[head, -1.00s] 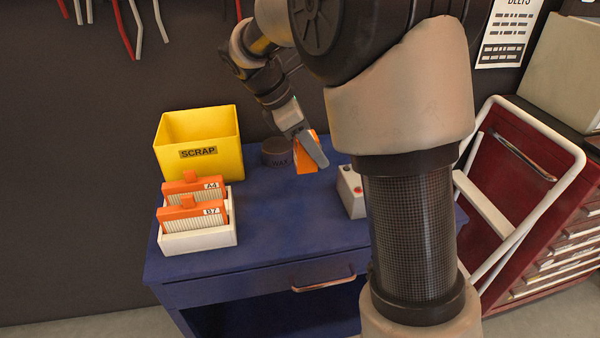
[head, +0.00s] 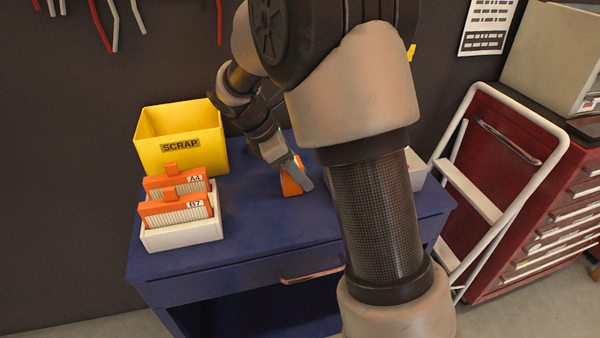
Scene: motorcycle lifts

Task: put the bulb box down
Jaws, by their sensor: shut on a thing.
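The bulb box, an orange box (head: 289,187), is in my gripper (head: 297,174) in the head view. My gripper is shut on it, and the grey fingers hide part of it. The box is low over the middle of the blue bench top (head: 262,229). I cannot tell whether its underside touches the surface.
A yellow SCRAP bin (head: 182,134) stands at the back left. In front of it a white tray (head: 181,237) holds orange-framed cards (head: 176,209) marked A4 and B7. A pale box (head: 416,167) is partly hidden by my arm. The bench front is clear. A folding step (head: 468,185) and red cabinet (head: 540,226) stand right.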

